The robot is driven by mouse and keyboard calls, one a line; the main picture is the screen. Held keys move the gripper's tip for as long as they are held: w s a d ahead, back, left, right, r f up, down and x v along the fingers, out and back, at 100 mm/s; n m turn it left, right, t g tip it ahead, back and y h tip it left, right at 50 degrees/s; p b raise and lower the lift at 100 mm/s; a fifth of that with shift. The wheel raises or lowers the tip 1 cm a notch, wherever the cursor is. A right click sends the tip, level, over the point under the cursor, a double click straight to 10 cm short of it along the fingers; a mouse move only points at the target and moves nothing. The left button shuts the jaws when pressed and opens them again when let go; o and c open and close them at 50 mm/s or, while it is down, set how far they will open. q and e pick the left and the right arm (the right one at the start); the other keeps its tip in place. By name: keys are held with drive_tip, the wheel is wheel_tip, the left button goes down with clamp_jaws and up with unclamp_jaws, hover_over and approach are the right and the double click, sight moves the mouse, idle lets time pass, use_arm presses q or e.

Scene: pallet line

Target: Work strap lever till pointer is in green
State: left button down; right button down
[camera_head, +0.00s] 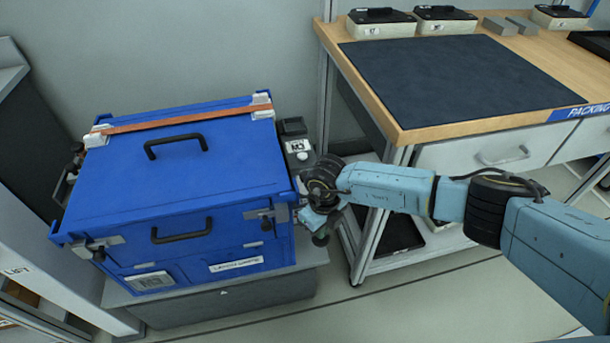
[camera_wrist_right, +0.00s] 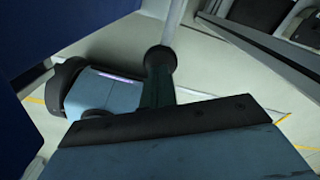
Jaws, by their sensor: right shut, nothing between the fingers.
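A blue lidded crate (camera_head: 180,185) stands at left with an orange strap (camera_head: 185,118) across its lid. A grey fitting with a white label (camera_head: 298,146) sits by the crate's right side, partly behind my right wrist. My right gripper (camera_head: 314,222) is shut and empty, low beside the crate's right side. In the right wrist view, a pale rod with a dark round end (camera_wrist_right: 161,58) stands just beyond the gripper; I cannot tell whether they touch. I cannot make out a pointer or green zone. My left gripper is not in view.
The crate rests on a grey plinth (camera_head: 225,308). A wooden packing bench (camera_head: 430,130) with a dark mat stands at right, close behind my right arm. Pale boxes (camera_head: 380,24) line its back. Open floor shows in front of the bench.

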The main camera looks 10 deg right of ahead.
drive_tip(key=shift+r, duration=0.1)
wheel_tip(320, 180, up, 5)
drive_tip(key=p, duration=0.4)
drive_tip(key=shift+p, duration=0.3)
